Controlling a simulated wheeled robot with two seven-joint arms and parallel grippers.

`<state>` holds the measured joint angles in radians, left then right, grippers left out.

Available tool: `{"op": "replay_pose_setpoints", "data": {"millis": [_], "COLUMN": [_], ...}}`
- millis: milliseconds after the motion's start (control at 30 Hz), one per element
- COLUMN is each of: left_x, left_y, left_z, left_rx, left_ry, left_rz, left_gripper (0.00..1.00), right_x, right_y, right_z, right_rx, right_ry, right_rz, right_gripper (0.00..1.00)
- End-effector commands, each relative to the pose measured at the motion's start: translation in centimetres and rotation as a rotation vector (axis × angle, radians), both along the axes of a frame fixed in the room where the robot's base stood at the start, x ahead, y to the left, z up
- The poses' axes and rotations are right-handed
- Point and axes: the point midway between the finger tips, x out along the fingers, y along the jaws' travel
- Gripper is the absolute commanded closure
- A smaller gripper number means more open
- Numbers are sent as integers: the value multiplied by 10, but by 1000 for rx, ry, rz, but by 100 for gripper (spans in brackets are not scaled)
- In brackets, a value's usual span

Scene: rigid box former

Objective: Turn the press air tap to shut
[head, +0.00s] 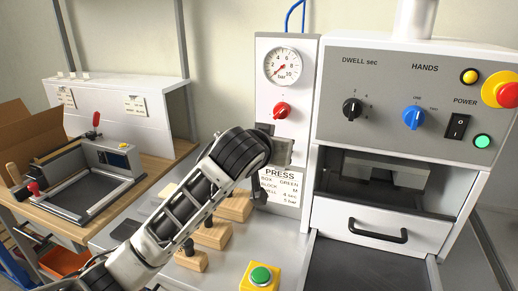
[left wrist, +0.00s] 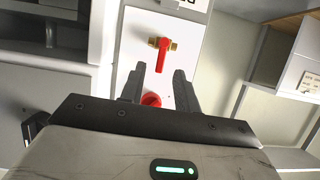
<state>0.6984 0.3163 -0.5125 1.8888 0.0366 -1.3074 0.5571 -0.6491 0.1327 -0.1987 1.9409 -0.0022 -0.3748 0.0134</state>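The press air tap (left wrist: 162,54) shows in the left wrist view as a red lever on a brass body, on the white press panel (left wrist: 190,40). Its lever points toward a red round knob (left wrist: 152,99) and lies across the brass ends. In the head view my gripper and wrist hide the tap; the red knob (head: 281,110) shows above them. My left gripper (left wrist: 158,77) is open, its two fingers apart with nothing held. The tap appears just beyond the fingertips; I see no clear contact. In the head view the left gripper (head: 283,150) is at the panel. My right gripper is not in view.
A pressure gauge (head: 284,66) sits above the knob, and a PRESS label (head: 280,186) below. The press housing (head: 400,150), with dials and a drawer, stands right of the panel. Wooden blocks (head: 212,234) and a yellow-boxed green button (head: 261,276) are below my arm.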

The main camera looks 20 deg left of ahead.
Motion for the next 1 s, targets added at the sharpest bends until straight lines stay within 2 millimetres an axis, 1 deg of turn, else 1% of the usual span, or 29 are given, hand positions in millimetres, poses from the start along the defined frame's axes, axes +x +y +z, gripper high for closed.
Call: {"op": "replay_pose_setpoints", "data": {"millis": [100,300,400,500,600,700,1000], "left_x": [-27,-72,-91,-106,-116,-121,-123], "left_y": [0,1,2,2,3,3,3], "left_z": [9,29,38,44,49,50,51], "left_rx": [-2,-1,-1,-2,-1,-1,0], "left_ry": [-3,-4,-3,-2,-2,0,0], "left_rz": [-2,-3,-3,-1,-1,0,0], "left_gripper": [68,68,68,68,68,68,68], "right_x": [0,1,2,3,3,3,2], "right_y": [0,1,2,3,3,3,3], "right_z": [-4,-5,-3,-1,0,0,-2], "right_rx": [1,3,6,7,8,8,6], "right_ry": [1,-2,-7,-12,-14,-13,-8], "right_rz": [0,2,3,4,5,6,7], "right_gripper": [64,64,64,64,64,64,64]}}
